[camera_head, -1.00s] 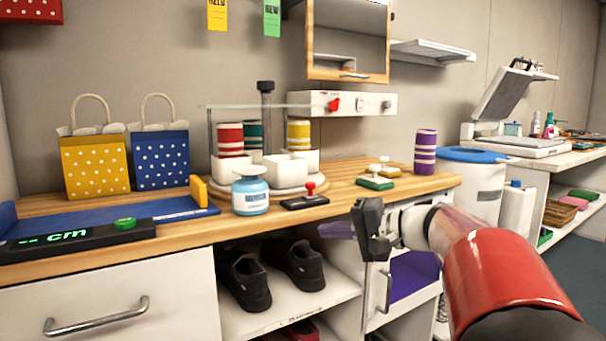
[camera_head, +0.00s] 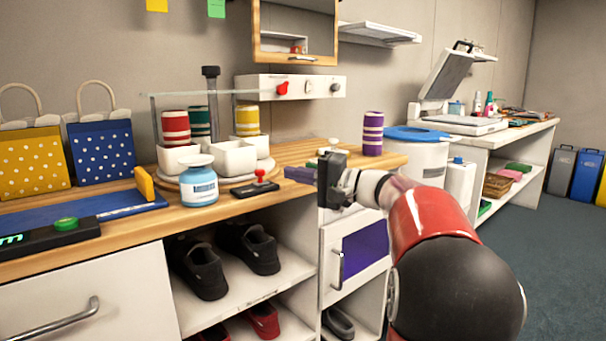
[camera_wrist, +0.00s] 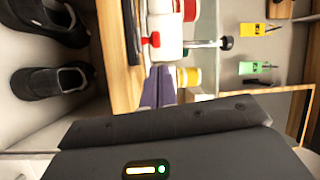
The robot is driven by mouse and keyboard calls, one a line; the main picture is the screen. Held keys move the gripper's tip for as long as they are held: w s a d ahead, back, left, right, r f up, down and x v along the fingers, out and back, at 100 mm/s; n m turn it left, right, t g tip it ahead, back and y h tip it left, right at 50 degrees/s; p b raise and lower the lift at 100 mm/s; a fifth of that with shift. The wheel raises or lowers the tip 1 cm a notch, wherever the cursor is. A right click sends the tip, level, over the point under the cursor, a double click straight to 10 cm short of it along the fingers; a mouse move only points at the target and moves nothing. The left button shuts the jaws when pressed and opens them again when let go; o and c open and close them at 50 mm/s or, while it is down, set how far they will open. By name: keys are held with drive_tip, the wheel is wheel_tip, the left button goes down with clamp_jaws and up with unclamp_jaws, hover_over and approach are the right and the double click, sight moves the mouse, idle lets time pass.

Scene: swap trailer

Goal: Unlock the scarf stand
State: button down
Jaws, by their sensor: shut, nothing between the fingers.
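The scarf stand (camera_head: 235,158) is on the wooden counter. It has a round base, white cups, a clear panel and a tall dark post with a black knob (camera_head: 211,73). Rolled striped scarves in red (camera_head: 176,128), teal (camera_head: 200,122) and yellow (camera_head: 247,121) stand in it. The knobbed post also shows sideways in the wrist view (camera_wrist: 226,43). My gripper (camera_head: 299,174) is shut and empty, to the right of the stand near the counter's front edge. Its fingers show in the wrist view (camera_wrist: 158,88), apart from the stand. No lock is clearly visible.
A purple striped roll (camera_head: 373,134) is at the counter's right end. Black shoes (camera_head: 247,247) lie on the shelf below. A white panel with a red knob (camera_head: 290,88) is behind.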

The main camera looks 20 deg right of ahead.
sight(261, 173)
drive_tip(key=x, duration=0.6)
drive_tip(key=shift+p, duration=0.35)
drive_tip(key=shift+a, duration=0.1)
drive_tip(key=a+b, duration=0.2)
drive_tip(key=shift+s+a+f+b, duration=0.2)
drive_tip(key=shift+s+a+b, duration=0.2)
drive_tip(key=shift+s+a+r, duration=0.1)
drive_tip(key=shift+a, duration=0.2)
drive_tip(key=shift+r, duration=0.15)
